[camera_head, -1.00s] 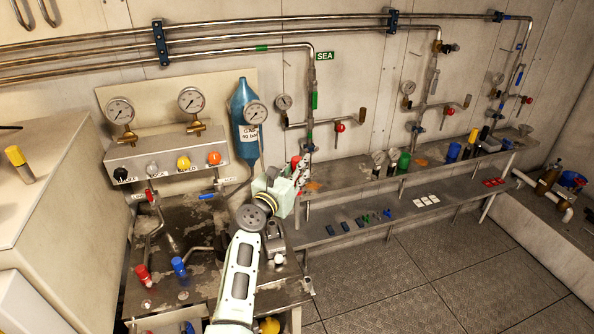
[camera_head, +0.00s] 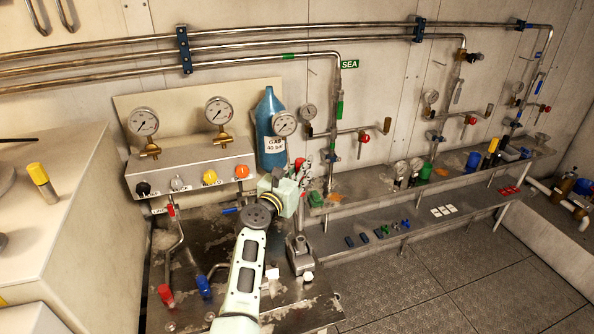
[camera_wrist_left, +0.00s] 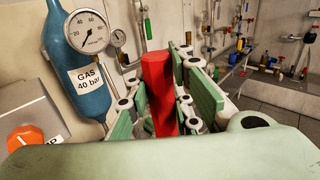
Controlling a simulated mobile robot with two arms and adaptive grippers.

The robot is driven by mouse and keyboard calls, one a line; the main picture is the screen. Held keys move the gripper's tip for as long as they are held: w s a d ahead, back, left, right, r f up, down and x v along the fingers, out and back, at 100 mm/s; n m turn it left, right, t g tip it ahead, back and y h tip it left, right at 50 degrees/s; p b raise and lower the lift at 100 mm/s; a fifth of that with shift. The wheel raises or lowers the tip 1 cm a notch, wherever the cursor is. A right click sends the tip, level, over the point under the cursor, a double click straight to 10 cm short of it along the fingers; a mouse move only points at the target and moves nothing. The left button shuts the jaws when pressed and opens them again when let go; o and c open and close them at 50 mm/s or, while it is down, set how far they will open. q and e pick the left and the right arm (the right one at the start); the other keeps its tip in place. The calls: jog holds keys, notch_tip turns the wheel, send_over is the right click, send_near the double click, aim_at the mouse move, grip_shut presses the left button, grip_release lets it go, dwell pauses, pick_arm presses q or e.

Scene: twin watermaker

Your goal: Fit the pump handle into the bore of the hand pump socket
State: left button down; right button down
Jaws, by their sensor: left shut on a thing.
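My left gripper (camera_head: 303,181) is raised above the back right of the metal bench, in front of the blue gas bottle. It also shows in the left wrist view (camera_wrist_left: 165,95), with its green-padded fingers closed on a red cylinder. This red cylinder (camera_wrist_left: 158,85) looks like the pump handle's grip and stands roughly upright between the pads. Its lower end is hidden by the gripper body. A grey block on the bench (camera_head: 299,252), probably the hand pump socket, stands below and in front of the gripper. Its bore cannot be made out. My right gripper is not in view.
The gas bottle (camera_head: 268,118) and a gauge panel (camera_head: 190,165) stand behind the bench. Red (camera_head: 166,295) and blue (camera_head: 204,287) capped levers rise at its front left. A long shelf (camera_head: 440,180) with fittings runs right. Pipes line the wall. The floor at right is clear.

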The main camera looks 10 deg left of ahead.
pick_arm(q)
jog(key=shift+s+d+r, duration=0.25)
jog(key=shift+r, duration=0.1)
jog(key=c, duration=2.2)
grip_release()
jog(key=shift+w+a+f, duration=0.15)
jog(key=shift+w+f, duration=0.05)
jog(key=c, duration=0.3)
jog(key=shift+s+f+b, duration=0.1)
jog(key=shift+f+b, duration=0.35)
jog(key=shift+b, duration=0.05)
jog(key=shift+f+b, duration=0.5)
jog(key=shift+f, duration=0.2)
jog(key=shift+f+b, duration=0.35)
jog(key=shift+f, duration=0.05)
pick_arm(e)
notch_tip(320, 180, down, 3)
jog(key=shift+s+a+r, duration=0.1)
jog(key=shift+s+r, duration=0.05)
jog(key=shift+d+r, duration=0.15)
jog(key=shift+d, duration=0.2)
pick_arm(q)
jog(key=shift+p, duration=0.4)
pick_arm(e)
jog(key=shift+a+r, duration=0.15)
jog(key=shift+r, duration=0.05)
